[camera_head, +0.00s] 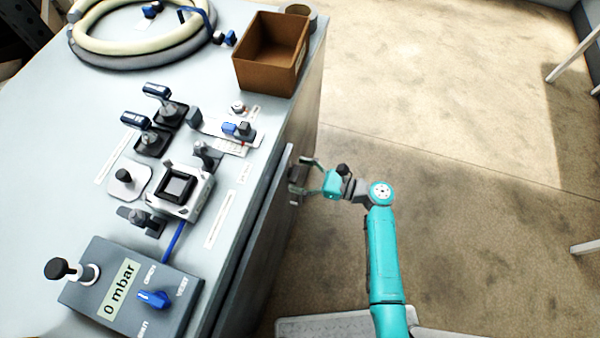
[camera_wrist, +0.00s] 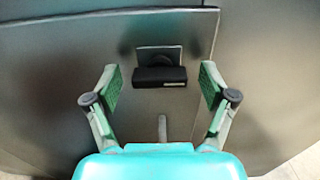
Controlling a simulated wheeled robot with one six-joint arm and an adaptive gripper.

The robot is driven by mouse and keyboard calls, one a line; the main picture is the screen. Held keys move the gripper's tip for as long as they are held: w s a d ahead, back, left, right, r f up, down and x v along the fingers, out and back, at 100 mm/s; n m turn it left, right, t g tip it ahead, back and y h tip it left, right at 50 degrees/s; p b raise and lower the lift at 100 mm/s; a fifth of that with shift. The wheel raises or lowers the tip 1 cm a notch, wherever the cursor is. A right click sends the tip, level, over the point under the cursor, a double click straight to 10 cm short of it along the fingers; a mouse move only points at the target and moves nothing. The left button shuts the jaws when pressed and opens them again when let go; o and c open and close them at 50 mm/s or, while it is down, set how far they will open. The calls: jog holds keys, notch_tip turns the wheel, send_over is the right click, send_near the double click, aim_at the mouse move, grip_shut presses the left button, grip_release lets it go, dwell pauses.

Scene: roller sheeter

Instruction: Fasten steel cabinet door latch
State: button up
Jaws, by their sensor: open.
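In the wrist view, the latch (camera_wrist: 159,76) is a black horizontal handle on a small light plate, mounted on the grey steel cabinet door (camera_wrist: 60,90). My gripper (camera_wrist: 157,88) is open, with one green-padded finger on each side of the latch and clear gaps between. It looks empty. A short grey vertical piece (camera_wrist: 162,128) shows below the latch. In the head view, my gripper (camera_head: 300,178) is beside the cabinet's right side, near the door's edge (camera_head: 262,235). The latch is too small there to make out clearly.
The bench top (camera_head: 60,150) holds a grey box reading 0 mbar (camera_head: 125,290), a clamp fixture (camera_head: 178,188) and several small levers. A brown open box (camera_head: 270,52) and coiled hoses (camera_head: 140,45) stand at the back. The floor (camera_head: 450,140) to the right is mostly clear.

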jog(key=c, duration=1.2)
jog(key=shift+o, duration=0.2)
jog(key=shift+s+a+f+n, duration=0.1)
jog(key=shift+n, duration=2.85)
jog(key=shift+s+f+n, duration=0.1)
jog(key=shift+n, duration=2.9)
jog(key=shift+s+a+f+n, duration=0.1)
jog(key=shift+n, duration=2.85)
jog(key=o, duration=1.2)
jog(key=shift+c, duration=0.2)
